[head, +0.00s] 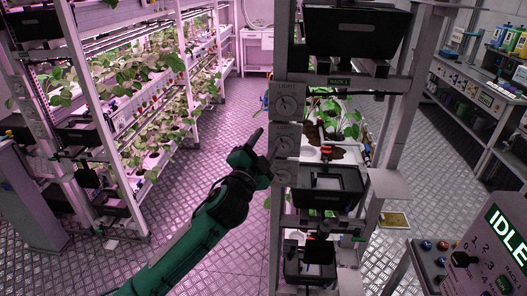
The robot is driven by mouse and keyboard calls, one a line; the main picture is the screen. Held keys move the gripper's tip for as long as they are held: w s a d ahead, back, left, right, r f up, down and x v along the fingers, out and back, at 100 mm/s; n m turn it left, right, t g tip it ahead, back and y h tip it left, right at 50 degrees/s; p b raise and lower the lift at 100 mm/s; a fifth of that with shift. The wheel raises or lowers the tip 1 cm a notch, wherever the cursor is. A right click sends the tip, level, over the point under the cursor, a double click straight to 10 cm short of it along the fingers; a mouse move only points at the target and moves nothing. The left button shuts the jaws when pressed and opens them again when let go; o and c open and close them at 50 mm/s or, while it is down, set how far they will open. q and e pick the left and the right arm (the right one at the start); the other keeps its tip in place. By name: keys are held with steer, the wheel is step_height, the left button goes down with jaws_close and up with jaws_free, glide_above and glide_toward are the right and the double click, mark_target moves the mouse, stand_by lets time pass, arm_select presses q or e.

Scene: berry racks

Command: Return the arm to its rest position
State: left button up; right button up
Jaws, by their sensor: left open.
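My left gripper (263,150) is at the end of my green and black arm, which comes in from the bottom left and reaches up to the middle of the view. Its fingers are open and nothing shows between them. It is just left of the rack post with several light dials. The middle dial (285,139) is close to the fingertips; I cannot tell whether they touch it. My right gripper is not in view.
Rack 2 (340,81) stands right of the gripper, with black boxes and plants on its shelves. A plant rack (97,102) is at left. A control panel reading IDLE (505,236) is at lower right. The metal floor (190,190) between the racks is clear.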

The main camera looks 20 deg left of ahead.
arm_select(q)
steer(key=shift+s, duration=0.1)
stand_by(0.4)
